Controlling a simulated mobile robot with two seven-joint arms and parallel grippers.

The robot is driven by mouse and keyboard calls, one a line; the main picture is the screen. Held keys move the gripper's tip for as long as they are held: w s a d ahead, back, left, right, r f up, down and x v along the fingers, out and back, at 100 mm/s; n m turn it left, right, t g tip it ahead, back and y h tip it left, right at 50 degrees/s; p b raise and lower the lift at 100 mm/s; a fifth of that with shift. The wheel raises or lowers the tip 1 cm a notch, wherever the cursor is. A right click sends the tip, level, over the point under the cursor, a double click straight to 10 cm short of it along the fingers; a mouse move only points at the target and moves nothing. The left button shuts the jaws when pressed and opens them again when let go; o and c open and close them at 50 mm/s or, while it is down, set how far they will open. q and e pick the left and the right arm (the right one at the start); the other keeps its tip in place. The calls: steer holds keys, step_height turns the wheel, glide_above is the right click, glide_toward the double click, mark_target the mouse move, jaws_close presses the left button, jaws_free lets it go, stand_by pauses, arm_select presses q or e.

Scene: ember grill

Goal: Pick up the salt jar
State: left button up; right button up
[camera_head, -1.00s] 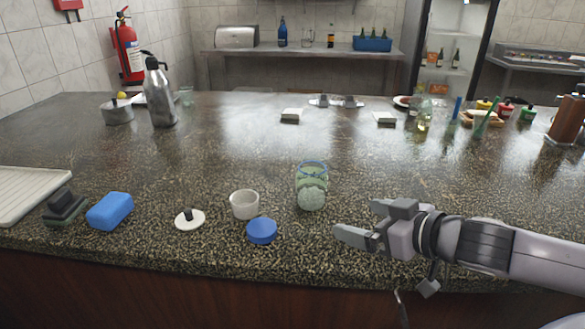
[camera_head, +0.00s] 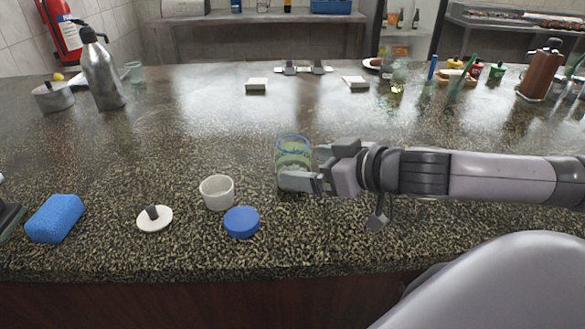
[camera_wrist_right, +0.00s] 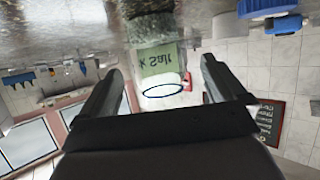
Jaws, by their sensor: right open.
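The salt jar (camera_head: 293,150) is a clear, open-topped glass jar with pale green showing and a blue ring at its rim. It stands upright on the speckled counter. My right gripper (camera_head: 309,168) is open at the jar's right side, with the near finger overlapping the jar's lower part in the head view. In the right wrist view, which is upside down, the jar (camera_wrist_right: 157,62) shows a green label reading "Salt" between the two spread fingers. I cannot tell whether a finger touches it.
A blue lid (camera_head: 241,222), a small white cup (camera_head: 217,192) and a white lid with a black knob (camera_head: 155,220) lie left of the jar. A blue sponge (camera_head: 54,218) is farther left.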

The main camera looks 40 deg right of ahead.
mark_target(305, 161)
steer(key=shift+w+a+f+b, duration=0.1)
steer(key=shift+w+b, duration=0.4)
steer(key=shift+b, duration=0.15)
steer(key=shift+w+f, duration=0.1)
steer(key=shift+w, duration=0.1)
steer(key=shift+w, duration=0.55)
steer(key=shift+p+x, duration=0.3)
steer(key=shift+x, duration=1.05)
steer(key=shift+f, duration=0.1)
steer(key=c, duration=1.2)
